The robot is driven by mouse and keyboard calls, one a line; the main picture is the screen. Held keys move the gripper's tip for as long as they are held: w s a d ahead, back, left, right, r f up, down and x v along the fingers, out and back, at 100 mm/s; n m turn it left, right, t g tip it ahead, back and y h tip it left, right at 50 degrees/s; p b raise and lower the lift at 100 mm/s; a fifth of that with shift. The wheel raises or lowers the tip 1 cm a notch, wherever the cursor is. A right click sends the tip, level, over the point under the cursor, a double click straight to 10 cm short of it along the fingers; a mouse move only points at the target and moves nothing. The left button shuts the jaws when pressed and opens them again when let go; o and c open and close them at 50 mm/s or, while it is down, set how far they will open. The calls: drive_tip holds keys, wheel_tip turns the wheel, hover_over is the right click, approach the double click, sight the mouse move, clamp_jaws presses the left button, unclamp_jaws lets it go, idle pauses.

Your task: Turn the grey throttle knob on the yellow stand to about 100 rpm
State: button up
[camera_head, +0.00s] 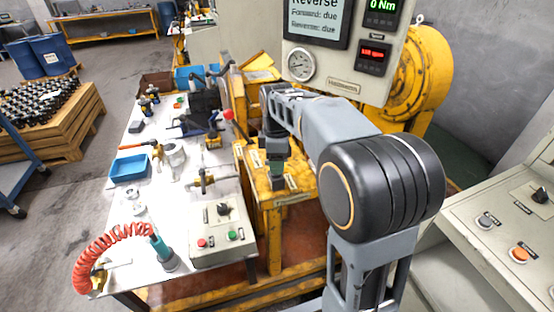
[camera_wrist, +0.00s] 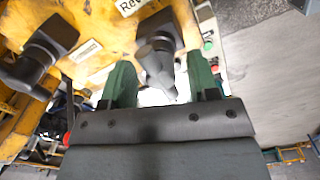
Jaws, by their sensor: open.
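The yellow stand (camera_head: 268,217) is in the middle of the head view, beside the white bench. My gripper (camera_wrist: 160,82) is open, its two green fingers pointing at the stand's face. A grey knob with a tapered handle (camera_wrist: 157,62) on a dark square base lies between the fingers in the wrist view; I see no clear contact. A second, similar grey knob (camera_wrist: 28,70) is on the stand at the left of that view. In the head view my gripper (camera_head: 277,182) is over the stand's top and hides the knob there.
A panel above the stand has a "Reverse" screen (camera_head: 316,20), a green 0 Nm readout (camera_head: 382,8), a small red rpm readout (camera_head: 372,53) and a round gauge (camera_head: 300,65). The white bench (camera_head: 120,215) at left is crowded with tools. A control console (camera_head: 500,215) stands right.

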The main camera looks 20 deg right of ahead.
drive_tip(key=shift+c, duration=0.4)
drive_tip(key=c, duration=0.9)
drive_tip(key=shift+o, duration=0.2)
drive_tip(key=shift+r+m+p, duration=0.15)
drive_tip(key=shift+m+p, duration=0.15)
drive_tip(key=shift+p, duration=0.1)
drive_tip(key=o, duration=0.9)
drive_tip(key=shift+o, duration=0.2)
wheel_tip(320, 180, up, 14)
drive_tip(key=p, duration=0.1)
drive_tip(key=shift+f+p, duration=0.25)
drive_tip(key=shift+p, duration=0.15)
drive_tip(key=shift+c, duration=0.3)
